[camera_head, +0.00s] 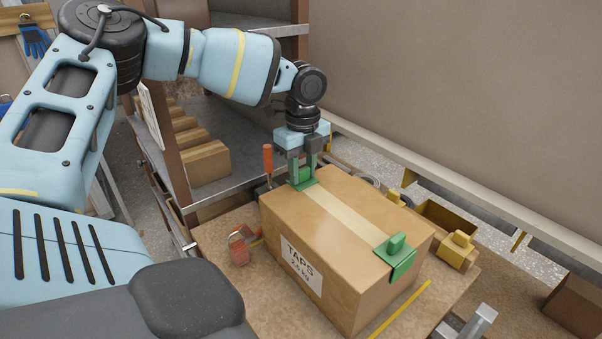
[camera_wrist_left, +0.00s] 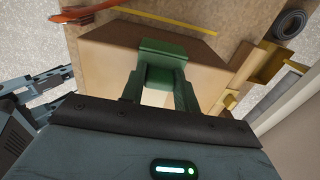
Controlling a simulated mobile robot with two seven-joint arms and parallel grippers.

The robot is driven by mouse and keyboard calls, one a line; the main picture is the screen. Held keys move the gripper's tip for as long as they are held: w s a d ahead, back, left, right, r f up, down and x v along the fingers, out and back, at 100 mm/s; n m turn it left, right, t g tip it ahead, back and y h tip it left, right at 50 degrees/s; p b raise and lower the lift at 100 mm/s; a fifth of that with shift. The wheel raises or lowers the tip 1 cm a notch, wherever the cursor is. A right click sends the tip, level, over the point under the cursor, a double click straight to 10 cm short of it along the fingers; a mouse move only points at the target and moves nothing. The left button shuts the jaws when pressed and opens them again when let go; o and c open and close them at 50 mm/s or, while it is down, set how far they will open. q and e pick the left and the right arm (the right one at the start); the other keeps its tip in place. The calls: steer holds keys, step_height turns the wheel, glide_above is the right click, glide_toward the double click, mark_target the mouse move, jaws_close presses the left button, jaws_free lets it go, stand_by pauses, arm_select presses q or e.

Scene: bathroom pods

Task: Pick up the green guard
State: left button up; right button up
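A cardboard box (camera_head: 330,225) labelled TAPS, with pale tape along its top, stands on the workbench. One green guard (camera_head: 306,184) sits on its far end, and a second green guard (camera_head: 397,259) sits over the near right edge. My left gripper (camera_head: 303,176) points down at the far guard, its fingers on either side of the raised part. In the left wrist view the far guard (camera_wrist_left: 163,53) shows between and beyond the fingertips (camera_wrist_left: 158,88). I cannot tell whether the fingers press on it. My right gripper is not in view.
An orange-handled tool (camera_head: 267,160) stands beside the box's far left corner. A red clamp-like item (camera_head: 240,247) lies left of the box. Yellow blocks (camera_head: 457,250) and a yellow tray (camera_head: 446,219) are at the right. A shelf with cartons (camera_head: 207,163) stands at the left, close to my arm.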

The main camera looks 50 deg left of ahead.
mark_target(302, 168)
arm_select(q)
steer(key=shift+c, duration=0.9)
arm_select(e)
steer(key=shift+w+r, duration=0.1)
arm_select(q)
steer(key=shift+r, duration=0.15)
